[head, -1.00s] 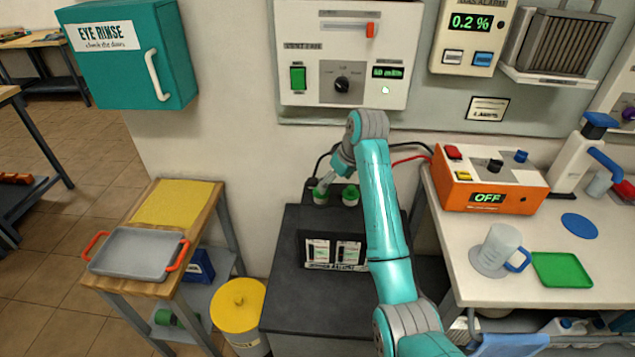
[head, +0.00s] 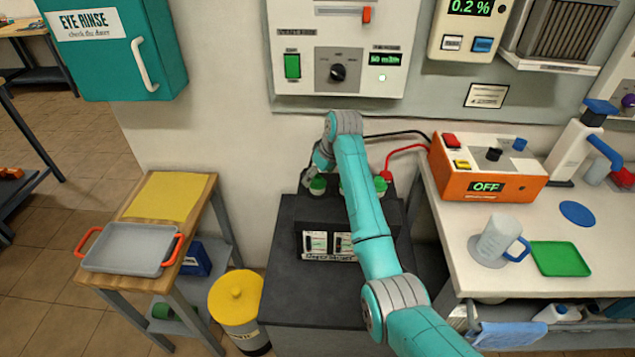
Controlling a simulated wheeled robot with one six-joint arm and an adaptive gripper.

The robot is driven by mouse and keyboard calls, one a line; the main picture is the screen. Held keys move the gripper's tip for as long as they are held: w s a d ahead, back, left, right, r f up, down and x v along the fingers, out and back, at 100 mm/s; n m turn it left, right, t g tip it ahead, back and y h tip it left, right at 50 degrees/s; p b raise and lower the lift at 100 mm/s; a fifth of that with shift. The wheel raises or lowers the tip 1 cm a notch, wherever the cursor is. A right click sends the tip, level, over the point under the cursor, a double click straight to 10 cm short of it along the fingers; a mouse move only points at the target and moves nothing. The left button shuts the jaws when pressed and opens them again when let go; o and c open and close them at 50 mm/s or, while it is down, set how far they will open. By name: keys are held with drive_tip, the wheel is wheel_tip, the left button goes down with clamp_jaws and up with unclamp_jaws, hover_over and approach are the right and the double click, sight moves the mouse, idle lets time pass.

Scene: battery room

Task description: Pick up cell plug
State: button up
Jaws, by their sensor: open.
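Several green cell plugs sit in a row along the back of the dark battery (head: 312,220). The left plug (head: 318,186) is clear to see, the right plug (head: 380,184) shows just right of my arm, and a middle one is mostly hidden behind my arm. My gripper (head: 312,178) is open, at the left plug and just above or behind it. The fingertips are small and partly hidden, so I cannot tell whether they touch the plug.
A grey tray (head: 128,248) with red handles lies on the wooden cart at left. A yellow-lidded bin (head: 237,298) stands beside the battery stand. On the right bench are an orange charger (head: 487,172) reading OFF, a mug (head: 498,240) and a green tray (head: 560,258).

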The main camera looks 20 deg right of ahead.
drive_tip(key=shift+x, duration=0.85)
drive_tip(key=c, duration=0.9)
drive_tip(key=shift+r, duration=0.1)
drive_tip(key=shift+c, duration=0.2)
